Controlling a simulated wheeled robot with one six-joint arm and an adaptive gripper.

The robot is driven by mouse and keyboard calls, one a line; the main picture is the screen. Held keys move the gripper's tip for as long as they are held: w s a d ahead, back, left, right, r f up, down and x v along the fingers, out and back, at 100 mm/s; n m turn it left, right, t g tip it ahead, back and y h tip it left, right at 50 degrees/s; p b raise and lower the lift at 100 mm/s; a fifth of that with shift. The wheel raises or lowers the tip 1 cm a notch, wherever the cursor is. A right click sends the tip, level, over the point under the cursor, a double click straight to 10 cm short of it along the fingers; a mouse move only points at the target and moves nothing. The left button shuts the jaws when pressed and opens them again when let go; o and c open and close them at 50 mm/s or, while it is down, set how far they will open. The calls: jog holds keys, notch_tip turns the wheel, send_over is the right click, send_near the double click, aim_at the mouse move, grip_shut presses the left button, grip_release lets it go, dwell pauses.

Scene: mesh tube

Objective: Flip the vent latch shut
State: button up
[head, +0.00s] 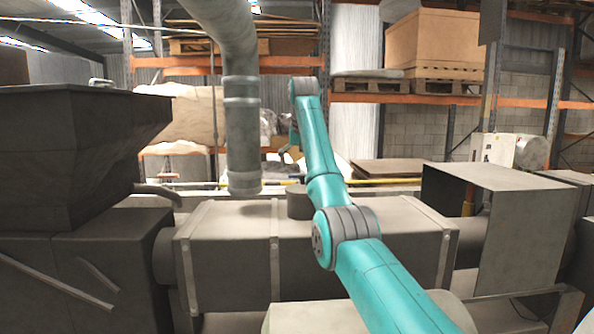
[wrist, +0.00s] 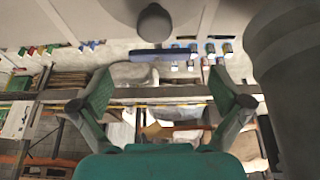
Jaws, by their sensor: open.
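My gripper (head: 284,154) is partly hidden behind my teal arm in the head view, right of a hanging grey pipe and above the machine's long grey housing. In the wrist view my gripper (wrist: 162,95) is open, its two fingers wide apart with nothing between them. A short dark round vent stub (head: 299,203) stands on top of the housing, below my gripper and partly behind my arm. I cannot make out the vent latch for certain in either view. A dark rounded knob (wrist: 154,23) shows at the top of the wrist view; I cannot tell what it is.
The hanging grey pipe (head: 242,150) ends close above the housing (head: 225,245), near my gripper; a large grey pipe also fills the right of the wrist view (wrist: 292,80). A dark hopper (head: 70,150) stands left. A grey box panel (head: 525,235) stands right. Racks are behind.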

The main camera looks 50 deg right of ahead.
jog(key=shift+x, duration=1.3)
jog(key=shift+c, duration=0.3)
jog(key=c, duration=1.1)
jog(key=shift+o, duration=0.2)
jog(key=m, duration=0.2)
jog(key=m+g, duration=0.1)
jog(key=m, duration=0.1)
jog(key=shift+w+a+m+g+h, duration=0.1)
jog(key=shift+w+m+g+h, duration=0.1)
jog(key=shift+m+g+h, duration=0.15)
jog(key=m+g, duration=0.1)
jog(key=m, duration=0.2)
jog(key=shift+w+m, duration=0.15)
jog(key=shift+m, duration=0.1)
jog(key=shift+m+g, duration=0.35)
jog(key=shift+m, duration=0.15)
